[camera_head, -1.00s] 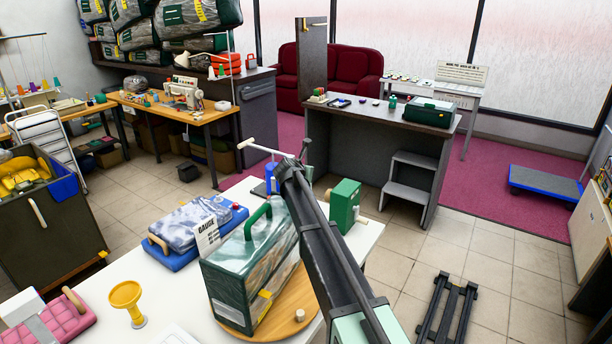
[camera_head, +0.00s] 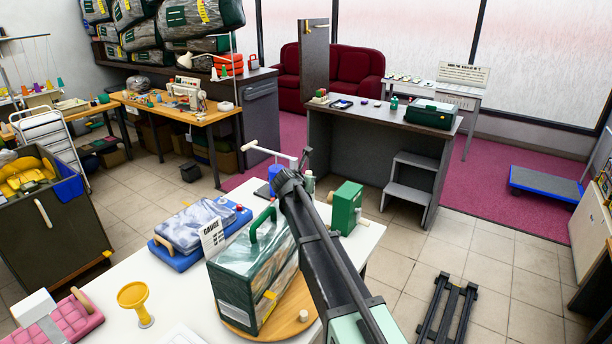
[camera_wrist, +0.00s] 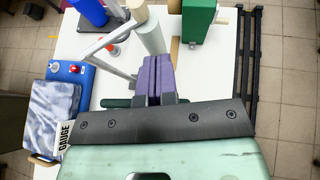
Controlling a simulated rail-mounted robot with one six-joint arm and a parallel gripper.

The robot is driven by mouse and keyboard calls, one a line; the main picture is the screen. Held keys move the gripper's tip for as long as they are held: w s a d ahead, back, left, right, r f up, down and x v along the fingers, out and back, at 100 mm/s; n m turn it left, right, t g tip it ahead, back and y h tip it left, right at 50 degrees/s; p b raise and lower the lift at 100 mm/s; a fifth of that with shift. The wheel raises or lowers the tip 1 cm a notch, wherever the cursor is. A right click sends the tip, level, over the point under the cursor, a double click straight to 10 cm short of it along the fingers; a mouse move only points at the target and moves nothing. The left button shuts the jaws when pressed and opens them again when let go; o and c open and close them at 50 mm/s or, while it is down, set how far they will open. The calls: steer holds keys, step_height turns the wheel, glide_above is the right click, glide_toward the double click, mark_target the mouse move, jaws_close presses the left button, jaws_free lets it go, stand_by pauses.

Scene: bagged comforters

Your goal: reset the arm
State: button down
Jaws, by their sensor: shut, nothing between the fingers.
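My gripper shows in the wrist view with its two purple fingers (camera_wrist: 153,72) together and nothing between them. It is over the white table. In the head view my dark arm reaches up from the lower right, and its far end hides the fingers. The bagged comforter (camera_head: 246,282), clear with dark green sides and a green handle, stands upright on a round wooden board (camera_head: 298,301), left of my arm. In the wrist view a dark green bar, which may be its handle, lies beside the fingers; the bag is mostly hidden by my wrist.
A green box (camera_head: 346,207) and a white crank bar (camera_head: 270,151) are near my arm's end.

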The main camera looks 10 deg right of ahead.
steer(key=s+r, duration=0.1)
steer(key=s+r+p, duration=0.1)
steer(key=s+a, duration=0.1)
steer(key=s, duration=0.1)
steer(key=shift+s+a+r+p, duration=0.1)
steer(key=shift+r+p, duration=0.2)
steer(key=shift+r, duration=0.1)
steer(key=shift+f+m, duration=0.15)
steer(key=shift+m, duration=0.15)
steer(key=shift+s+f+m+g, duration=0.15)
steer(key=shift+m, duration=0.45)
steer(key=shift+s+f+m+g, duration=0.1)
steer(key=shift+m+g, duration=0.05)
steer(key=shift+m, duration=0.45)
steer(key=s+f+m+g+y+b, duration=0.2)
steer(key=s+f+m, duration=0.4)
steer(key=s+m, duration=0.3)
steer(key=s+f+m+g+y+b, duration=0.2)
steer(key=s+f+m+g+b, duration=0.2)
steer(key=s+m, duration=0.4)
steer(key=s+f+m+g+y+b, duration=0.2)
steer(key=s+f+m, duration=0.6)
steer(key=s, duration=1.1)
steer(key=m+g+b, duration=0.1)
steer(key=b, duration=0.1)
steer(key=shift+s+f+m+g+b, duration=0.15)
steer(key=shift+f+m+g+b, duration=0.15)
steer(key=shift+b, duration=0.05)
